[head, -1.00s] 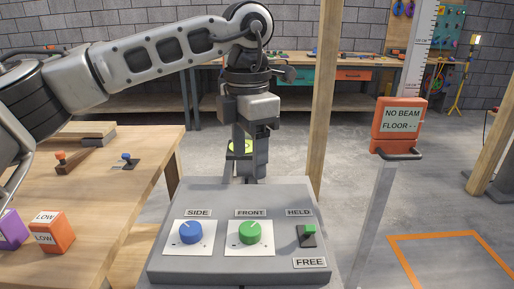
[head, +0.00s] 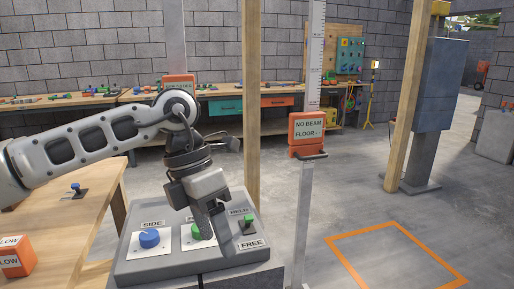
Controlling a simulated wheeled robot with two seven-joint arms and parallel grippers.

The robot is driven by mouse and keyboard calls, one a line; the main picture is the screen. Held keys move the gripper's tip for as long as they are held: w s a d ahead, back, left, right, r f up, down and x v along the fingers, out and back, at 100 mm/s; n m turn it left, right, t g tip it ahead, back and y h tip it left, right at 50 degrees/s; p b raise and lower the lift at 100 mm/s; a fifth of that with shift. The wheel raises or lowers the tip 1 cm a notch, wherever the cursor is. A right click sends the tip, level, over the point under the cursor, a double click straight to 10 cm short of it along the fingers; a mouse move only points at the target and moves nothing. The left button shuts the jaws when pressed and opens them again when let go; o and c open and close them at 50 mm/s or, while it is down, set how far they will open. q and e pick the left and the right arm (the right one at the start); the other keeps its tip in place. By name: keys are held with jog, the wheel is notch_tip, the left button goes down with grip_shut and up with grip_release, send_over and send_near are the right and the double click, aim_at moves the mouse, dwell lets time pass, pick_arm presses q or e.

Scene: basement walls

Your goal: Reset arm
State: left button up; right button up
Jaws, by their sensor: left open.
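My left arm (head: 95,143) reaches in from the left. Its gripper (head: 218,232) points down over the grey control panel (head: 150,218), close to the green knob (head: 201,231) and partly hiding it and its label. It is open with nothing visible between its fingers; whether it touches the panel is unclear. The blue knob (head: 149,238) under the SIDE label is clear to the left. A green switch (head: 246,219) sits between the HELD and FREE labels, nearer HELD. My right gripper is out of view.
A wooden table (head: 65,225) with an orange LOW block (head: 15,257) is at left. A wooden post (head: 251,100) and a measuring post with an orange NO BEAM sign (head: 307,132) stand behind the panel. The floor at right, with an orange outline (head: 398,231), is open.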

pick_arm(q)
jog(key=s+d+r+n+g+h+p, duration=0.1)
jog(key=s+d+g+h, duration=0.2)
jog(key=s+d+h, duration=0.35)
jog(key=s+d+n+g+h, duration=0.1)
jog(key=s+d+g+h, duration=0.25)
jog(key=d+h, duration=0.45)
jog(key=w+a+r+n+t+h+p, duration=0.1)
jog(key=w+a+n+t+h, duration=0.15)
jog(key=n+t, duration=0.7)
jog(key=w+a+n+t+h, duration=0.1)
jog(key=w+n+t+h, duration=0.15)
jog(key=n+t, duration=0.75)
jog(key=w+a+f+n+t+y, duration=0.3)
jog(key=a+f+n+t+y, duration=0.3)
jog(key=f+n+y, duration=0.5)
jog(key=s+a+f+n+g+y+p, duration=0.1)
jog(key=s+a+f+n+g+y, duration=0.2)
jog(key=s+a+f+n, duration=0.3)
jog(key=s+a+f+n+g+y, duration=0.3)
jog(key=s+a+f+n+y, duration=0.2)
jog(key=f, duration=0.6)
jog(key=shift+s+a+f+n+g+p, duration=0.35)
jog(key=shift+s+a+n+g, duration=0.15)
jog(key=shift+s, duration=0.5)
